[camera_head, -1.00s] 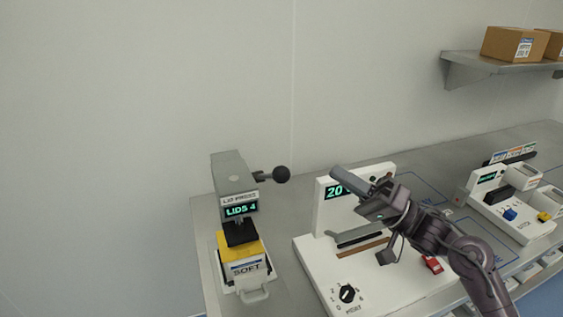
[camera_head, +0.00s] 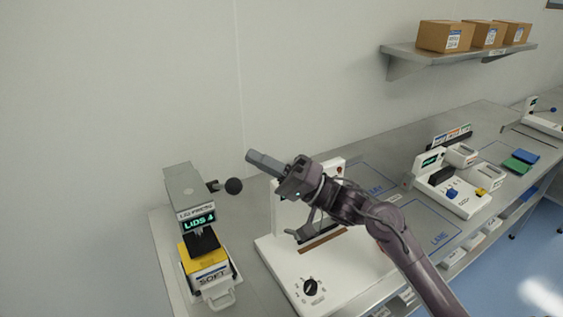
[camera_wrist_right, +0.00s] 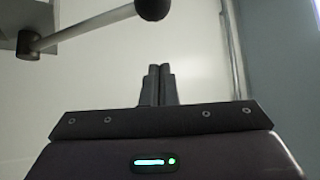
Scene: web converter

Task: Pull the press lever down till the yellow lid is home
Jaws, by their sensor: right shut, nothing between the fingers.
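The lid press (camera_head: 186,186) stands at the left end of the bench, its display reading "LIDS 4". Its lever ends in a black ball knob (camera_head: 233,186) on the press's right side and sticks out roughly level. The lever (camera_wrist_right: 85,27) and knob (camera_wrist_right: 152,7) also show at the top of the right wrist view. The yellow lid (camera_head: 203,258) sits on a white tub marked "SOFT" (camera_head: 212,277) under the black press head (camera_head: 203,241). My right gripper (camera_head: 252,157) is shut and empty, a little right of and above the knob, apart from it; its fingers show in the wrist view (camera_wrist_right: 159,70).
A white machine with a dial (camera_head: 275,262) stands right of the press, below my right arm. Another white station (camera_head: 455,200) is farther right. A wall shelf (camera_head: 450,60) holds boxes. Bare wall lies behind the press.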

